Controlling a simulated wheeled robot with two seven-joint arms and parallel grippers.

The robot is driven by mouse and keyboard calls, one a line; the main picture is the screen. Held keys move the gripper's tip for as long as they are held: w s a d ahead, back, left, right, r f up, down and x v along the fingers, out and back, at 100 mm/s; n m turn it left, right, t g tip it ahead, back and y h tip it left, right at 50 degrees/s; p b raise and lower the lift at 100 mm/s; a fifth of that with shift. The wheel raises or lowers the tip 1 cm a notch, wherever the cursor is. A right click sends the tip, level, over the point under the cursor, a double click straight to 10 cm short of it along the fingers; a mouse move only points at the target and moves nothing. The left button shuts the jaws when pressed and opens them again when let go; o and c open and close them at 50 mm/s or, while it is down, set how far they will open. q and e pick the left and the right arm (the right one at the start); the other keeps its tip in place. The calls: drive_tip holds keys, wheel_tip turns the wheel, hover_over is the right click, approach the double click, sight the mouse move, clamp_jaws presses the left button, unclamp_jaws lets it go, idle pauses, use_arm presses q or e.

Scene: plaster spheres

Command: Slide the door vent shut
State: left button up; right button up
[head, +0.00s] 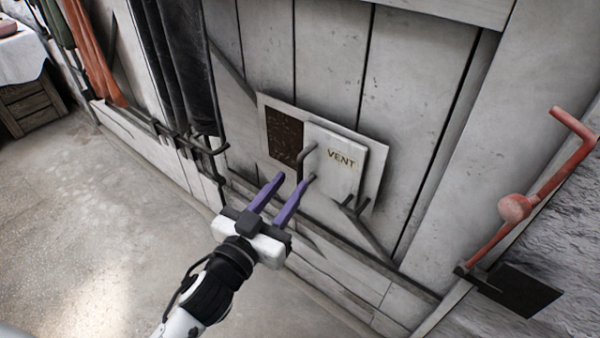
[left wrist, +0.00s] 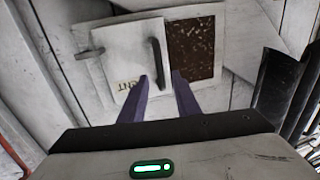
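The door vent is a pale frame (head: 374,184) on the grey plank door. Its sliding plate (head: 335,165), lettered VENT, sits to the right, leaving a dark speckled opening (head: 285,136) uncovered on the left. A dark upright bar handle (head: 305,157) is on the plate's edge beside the opening. In the left wrist view the plate (left wrist: 130,50), handle (left wrist: 156,62) and opening (left wrist: 191,47) appear turned around. My left gripper (head: 296,177), with purple fingers, is open at the handle's lower end; the handle lines up between the fingertips (left wrist: 160,76). Contact cannot be told. My right gripper is out of view.
A dark bracket (head: 367,224) sticks out at the vent's lower right. A red lever (head: 515,208) is at the right. Dark and orange hanging items (head: 95,60) and a wooden crate (head: 32,103) are at the left. The floor (head: 80,220) at left is clear.

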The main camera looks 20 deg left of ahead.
sight(298, 172)
use_arm(q)
drive_tip(key=w, duration=0.4)
drive_tip(key=w+d, duration=0.1)
drive_tip(key=shift+w+b, duration=0.35)
drive_tip(key=shift+w, duration=0.05)
clamp_jaws()
drive_tip(key=shift+a, duration=0.1)
